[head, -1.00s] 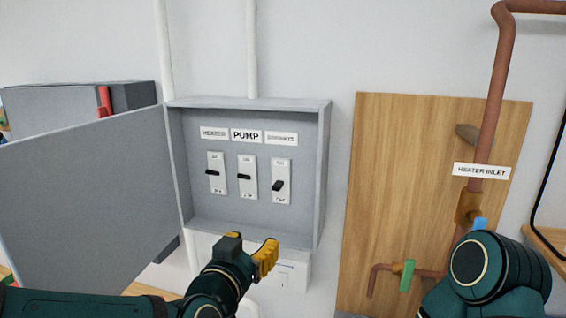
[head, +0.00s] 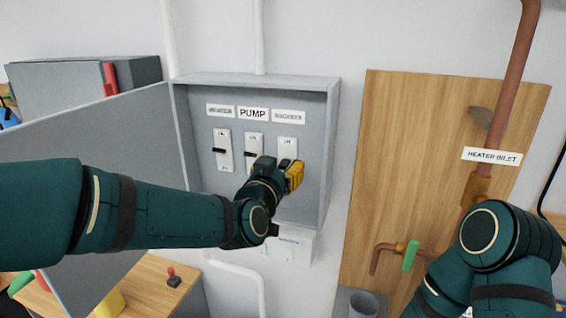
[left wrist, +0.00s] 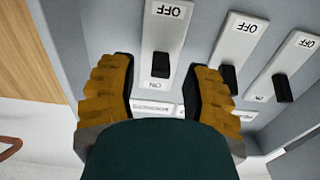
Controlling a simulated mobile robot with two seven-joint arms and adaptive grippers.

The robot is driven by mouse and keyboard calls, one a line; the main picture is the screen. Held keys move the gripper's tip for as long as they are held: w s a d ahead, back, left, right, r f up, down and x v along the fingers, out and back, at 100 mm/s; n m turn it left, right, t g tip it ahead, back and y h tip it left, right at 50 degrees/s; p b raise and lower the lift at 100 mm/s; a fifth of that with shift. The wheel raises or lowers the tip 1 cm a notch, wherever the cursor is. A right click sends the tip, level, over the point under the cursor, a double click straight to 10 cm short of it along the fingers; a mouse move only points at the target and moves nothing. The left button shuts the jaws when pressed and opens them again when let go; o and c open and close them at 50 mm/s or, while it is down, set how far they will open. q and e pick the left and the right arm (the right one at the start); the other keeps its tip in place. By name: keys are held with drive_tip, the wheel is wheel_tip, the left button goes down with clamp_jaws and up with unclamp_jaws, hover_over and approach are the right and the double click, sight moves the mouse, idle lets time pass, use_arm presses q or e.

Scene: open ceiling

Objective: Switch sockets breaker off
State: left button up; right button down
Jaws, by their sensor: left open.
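The sockets breaker is the rightmost switch in the grey box in the head view (head: 287,146), with a white plate and black lever partly hidden by my gripper. My left gripper (head: 282,172) is in front of it. In the left wrist view, which looks upside down, my left gripper (left wrist: 160,100) is open, with yellow-and-black fingers either side of the breaker's lower part. The sockets breaker (left wrist: 165,35) has its black lever (left wrist: 161,64) nearer the ON end than the OFF end. I cannot tell whether a finger touches it. My right gripper is out of view.
A wooden board with copper pipes (head: 400,150) stands at right.

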use_arm(q)
drive_tip(key=shift+w+d, duration=0.2)
drive_tip(key=shift+w, duration=0.5)
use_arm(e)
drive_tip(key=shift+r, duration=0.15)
use_arm(q)
drive_tip(key=shift+c, duration=0.4)
clamp_jaws()
